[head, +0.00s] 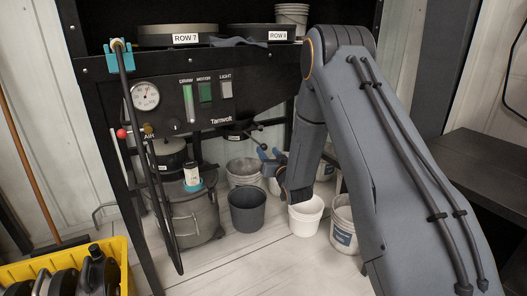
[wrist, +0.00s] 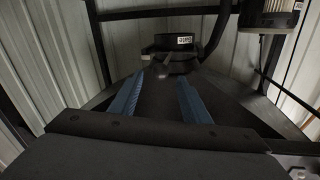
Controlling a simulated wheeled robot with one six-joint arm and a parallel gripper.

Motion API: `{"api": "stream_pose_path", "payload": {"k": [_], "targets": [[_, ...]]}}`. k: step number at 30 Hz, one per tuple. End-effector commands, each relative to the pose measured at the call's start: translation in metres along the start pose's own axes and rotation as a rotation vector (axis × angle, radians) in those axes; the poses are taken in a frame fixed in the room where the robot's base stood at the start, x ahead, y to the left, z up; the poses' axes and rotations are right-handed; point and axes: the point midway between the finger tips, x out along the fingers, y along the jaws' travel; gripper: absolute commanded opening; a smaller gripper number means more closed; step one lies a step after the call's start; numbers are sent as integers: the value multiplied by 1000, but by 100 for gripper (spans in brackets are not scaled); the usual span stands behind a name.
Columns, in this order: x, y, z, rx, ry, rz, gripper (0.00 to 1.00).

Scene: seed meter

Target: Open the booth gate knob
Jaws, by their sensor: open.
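Under the black booth, a dark round outlet with a white label (head: 236,132) hangs below the sloped hopper. A thin rod with a small dark knob (head: 259,127) sticks out to its right; I take this for the gate knob. My gripper (head: 270,153) has blue fingers, spread apart and empty, just below and right of that knob. In the wrist view, the outlet (wrist: 168,55) lies ahead between and beyond my open fingers (wrist: 160,95). A small greyish shape (wrist: 162,72) below it may be the knob; it is dim. No contact shows.
The booth panel (head: 200,95) carries a gauge, switches and a flow tube. Several buckets, including a white one (head: 305,217) and a dark one (head: 247,210), stand on the floor below. A vacuum canister (head: 190,215) and hanging wand stand left. A yellow crate (head: 117,258) is at lower left.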

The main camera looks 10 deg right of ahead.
Motion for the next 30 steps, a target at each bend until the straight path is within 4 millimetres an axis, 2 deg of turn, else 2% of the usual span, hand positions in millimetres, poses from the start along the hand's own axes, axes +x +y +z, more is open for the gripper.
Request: {"api": "stream_pose_path", "payload": {"k": [3, 9, 14, 21, 22, 27, 30], "targets": [[20, 0, 2, -1, 1, -1, 43], [46, 0, 1, -1, -1, -1, 43], [54, 0, 1, -1, -2, 0, 43], [55, 0, 0, -1, -2, 0, 43], [55, 0, 0, -1, -2, 0, 41], [55, 0, 0, -1, -2, 0, 12], [55, 0, 1, -1, -2, 0, 0]]}}
